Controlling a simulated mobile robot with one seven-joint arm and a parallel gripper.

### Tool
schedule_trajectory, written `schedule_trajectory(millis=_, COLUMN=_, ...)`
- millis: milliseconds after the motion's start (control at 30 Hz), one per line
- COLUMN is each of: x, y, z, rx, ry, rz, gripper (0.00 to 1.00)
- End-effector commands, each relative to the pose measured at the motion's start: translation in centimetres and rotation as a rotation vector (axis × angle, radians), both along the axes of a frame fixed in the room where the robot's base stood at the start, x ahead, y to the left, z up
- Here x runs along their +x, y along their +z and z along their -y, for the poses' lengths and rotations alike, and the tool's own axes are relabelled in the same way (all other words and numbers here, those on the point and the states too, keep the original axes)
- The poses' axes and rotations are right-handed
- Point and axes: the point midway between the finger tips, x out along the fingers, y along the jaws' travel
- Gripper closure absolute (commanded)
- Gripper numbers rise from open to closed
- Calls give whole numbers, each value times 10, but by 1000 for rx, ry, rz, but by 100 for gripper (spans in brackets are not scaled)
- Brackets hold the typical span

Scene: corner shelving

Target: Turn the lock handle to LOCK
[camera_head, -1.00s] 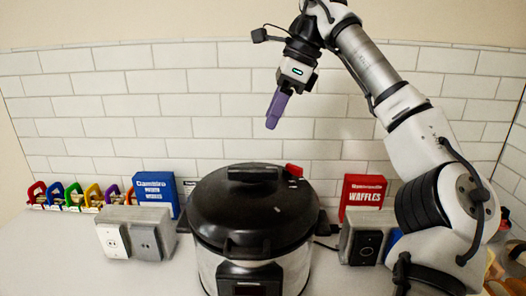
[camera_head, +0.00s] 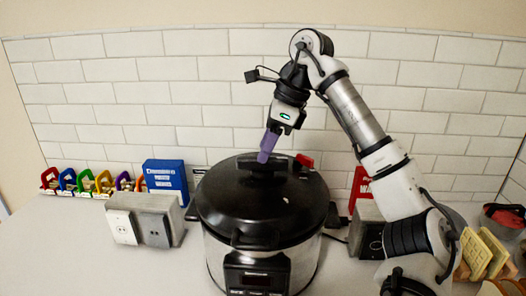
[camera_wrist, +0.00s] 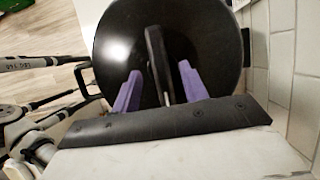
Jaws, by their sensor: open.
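A pressure cooker (camera_head: 216,255) with a steel body and a round black lid (camera_head: 225,215) stands on the counter. A black bar handle (camera_head: 250,164) is on top of the lid; it also shows in the wrist view (camera_wrist: 156,45). My gripper (camera_head: 263,158) points down at the handle, its purple fingers partly hiding it. In the wrist view my gripper (camera_wrist: 160,68) is open, with one finger on each side of the bar. Gaps show between bar and fingers. A red piece (camera_head: 304,160) sits at the lid's back right. I cannot read any LOCK mark.
Grey outlet boxes (camera_head: 156,222) stand left of the cooker, before a blue box (camera_head: 165,175). Several coloured clips (camera_head: 85,181) line the wall further left. A red box (camera_head: 360,187) stands right, partly behind my arm. The counter's front left is clear.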

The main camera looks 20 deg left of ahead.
Motion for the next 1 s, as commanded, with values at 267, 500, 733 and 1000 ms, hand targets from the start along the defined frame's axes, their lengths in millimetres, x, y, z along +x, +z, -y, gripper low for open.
schedule_trajectory(millis=267, x=-2, y=-20, z=-8, rx=0, ry=-1, rz=0, gripper=56)
schedule_trajectory(millis=500, x=-2, y=-22, z=-9, rx=-1, ry=-1, rz=0, gripper=56)
schedule_trajectory(millis=733, x=-2, y=-22, z=-9, rx=-1, ry=-1, rz=0, gripper=79)
schedule_trajectory(millis=1000, x=-2, y=-22, z=-9, rx=-1, ry=-2, rz=0, gripper=100)
